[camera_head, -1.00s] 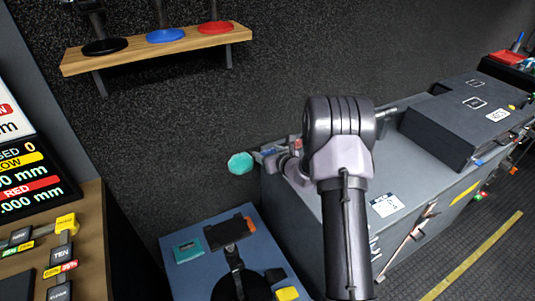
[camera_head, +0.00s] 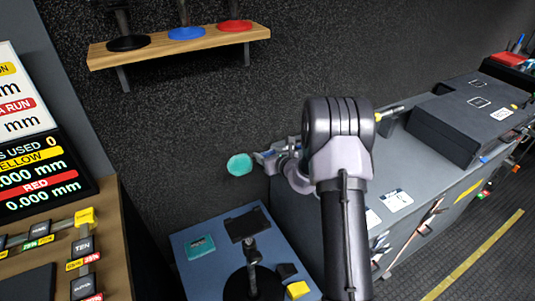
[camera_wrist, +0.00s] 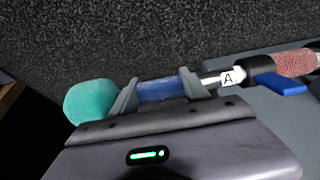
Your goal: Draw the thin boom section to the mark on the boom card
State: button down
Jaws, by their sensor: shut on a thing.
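In the wrist view, my gripper (camera_wrist: 160,96) has a finger on each side of a blue sleeve (camera_wrist: 160,89) on the boom and is shut on it. A teal ball-shaped end (camera_wrist: 90,101) sticks out left of the fingers; it also shows in the head view (camera_head: 239,165). To the right, a short pale rod with a white "A" label (camera_wrist: 231,77) runs into a black collar with a blue lever (camera_wrist: 290,88). A reddish grip (camera_wrist: 297,62) lies beyond. In the head view, my wrist hides most of the boom. I cannot tell which card is the boom card.
A grey case (camera_head: 400,235) carries a white card (camera_head: 397,200) and a dark box (camera_head: 470,120). A blue-topped stand (camera_head: 200,270) holds a teal block (camera_head: 200,247). A wooden shelf (camera_head: 180,45) hangs on the wall. A display (camera_head: 40,175) stands at left.

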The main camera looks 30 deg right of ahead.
jog(key=shift+d, duration=0.45)
jog(key=c, duration=0.8)
grip_release()
jog(key=p+v, duration=0.4)
jog(key=v, duration=1.3)
jog(key=shift+s, duration=0.25)
